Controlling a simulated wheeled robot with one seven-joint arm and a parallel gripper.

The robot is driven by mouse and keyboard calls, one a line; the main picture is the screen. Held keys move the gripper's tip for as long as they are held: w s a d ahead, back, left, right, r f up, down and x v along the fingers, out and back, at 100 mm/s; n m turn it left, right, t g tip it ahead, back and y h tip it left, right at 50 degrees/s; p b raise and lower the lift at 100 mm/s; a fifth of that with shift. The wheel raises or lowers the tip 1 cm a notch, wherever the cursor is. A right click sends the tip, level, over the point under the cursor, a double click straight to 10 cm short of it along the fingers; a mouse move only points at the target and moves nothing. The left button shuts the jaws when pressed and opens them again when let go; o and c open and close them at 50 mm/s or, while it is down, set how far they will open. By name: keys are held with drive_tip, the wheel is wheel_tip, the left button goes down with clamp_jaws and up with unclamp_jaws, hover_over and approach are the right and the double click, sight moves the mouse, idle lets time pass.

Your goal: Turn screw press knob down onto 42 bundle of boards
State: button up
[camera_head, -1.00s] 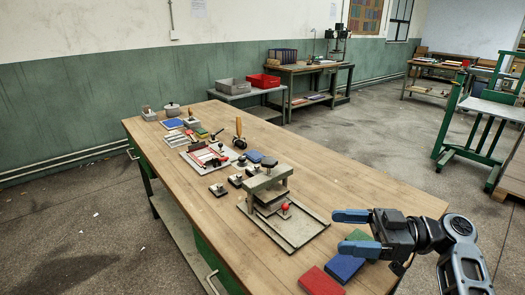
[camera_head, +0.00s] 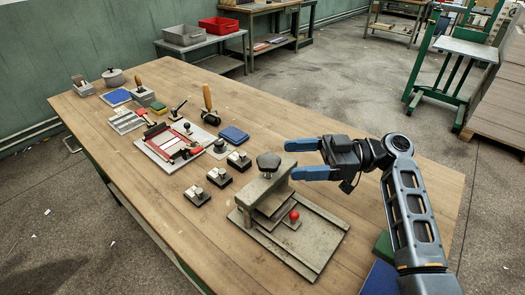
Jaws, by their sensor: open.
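The screw press (camera_head: 247,198) stands on a grey base plate (camera_head: 315,250) near the middle front of the table. Its dark lobed knob (camera_head: 268,162) sits on top of the press bridge. Flat grey boards (camera_head: 272,205) lie under the bridge, partly hidden by it; I cannot count them or tell whether the press touches them. My gripper (camera_head: 289,160) is open and empty, with its blue fingers pointing left, just right of the knob. The knob appears to lie just beyond the fingertips, not between them.
A small plate with a red ball (camera_head: 294,215) is beside the boards on the base. A green block (camera_head: 384,245) and a blue block (camera_head: 380,280) lie under my arm. Small clamp-like fixtures (camera_head: 219,178) and a red-framed jig (camera_head: 172,143) stand left of the press.

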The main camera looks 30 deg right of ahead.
sight(268, 160)
drive_tip(key=p+x, duration=0.2)
drive_tip(key=x, duration=0.5)
drive_tip(key=shift+s, duration=0.1)
drive_tip(key=c, duration=1)
drive_tip(key=shift+o, duration=0.2)
drive_tip(key=shift+t, duration=0.3)
